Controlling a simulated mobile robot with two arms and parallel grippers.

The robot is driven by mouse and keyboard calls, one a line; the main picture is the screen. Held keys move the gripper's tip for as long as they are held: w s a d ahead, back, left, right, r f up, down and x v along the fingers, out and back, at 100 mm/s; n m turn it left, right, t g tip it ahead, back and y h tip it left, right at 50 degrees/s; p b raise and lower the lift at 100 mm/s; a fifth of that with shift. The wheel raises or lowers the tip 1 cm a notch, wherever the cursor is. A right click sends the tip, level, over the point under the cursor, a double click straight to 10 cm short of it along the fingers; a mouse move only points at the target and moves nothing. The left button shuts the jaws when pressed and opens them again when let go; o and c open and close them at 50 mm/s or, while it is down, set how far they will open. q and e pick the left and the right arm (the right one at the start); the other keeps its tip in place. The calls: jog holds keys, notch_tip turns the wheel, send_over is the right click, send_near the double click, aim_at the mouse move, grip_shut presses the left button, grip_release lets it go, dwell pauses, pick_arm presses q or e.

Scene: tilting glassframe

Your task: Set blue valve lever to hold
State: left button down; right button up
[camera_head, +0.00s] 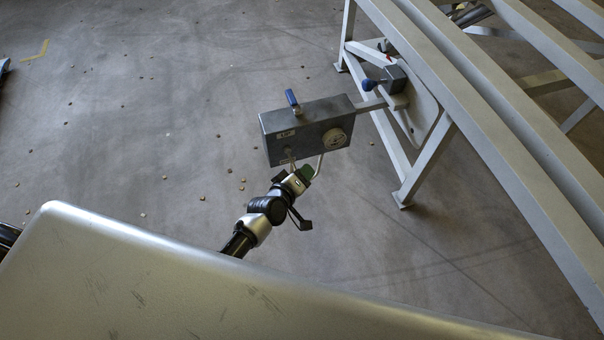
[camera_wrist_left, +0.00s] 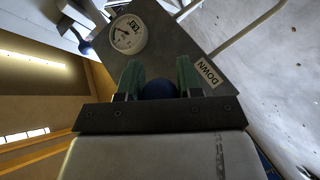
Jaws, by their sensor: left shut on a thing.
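A grey control box (camera_head: 310,115) carries a round gauge (camera_head: 335,138). A blue handle (camera_head: 292,101) sticks up from its top. My left gripper (camera_head: 298,177) is at the box's front lower side, below the gauge. In the left wrist view its green fingers (camera_wrist_left: 158,82) are closed around a round blue knob (camera_wrist_left: 158,90) in front of the box face (camera_wrist_left: 170,45). The gauge (camera_wrist_left: 128,34) is above left of the knob there, and a DOWN label (camera_wrist_left: 208,73) is to the right. The knob's stem and exact lever angle are hidden. My right gripper is not in view.
An arm joins the box to a light metal frame (camera_head: 500,110) on the right. Another blue ball knob (camera_head: 369,85) sits on a bracket beside it. A thin bent rod (camera_head: 320,168) hangs below the box. The floor (camera_head: 150,110) to the left is open, with small scattered debris.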

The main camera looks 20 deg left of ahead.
pick_arm(q)
jog(key=c, duration=0.8)
grip_release()
jog(key=shift+o, duration=0.2)
jog(key=shift+s, duration=0.1)
jog(key=shift+s+a+r, duration=0.1)
jog(key=shift+s+r, duration=0.05)
jog(key=shift+s, duration=0.15)
jog(key=p+v, duration=0.2)
jog(key=v, duration=0.8)
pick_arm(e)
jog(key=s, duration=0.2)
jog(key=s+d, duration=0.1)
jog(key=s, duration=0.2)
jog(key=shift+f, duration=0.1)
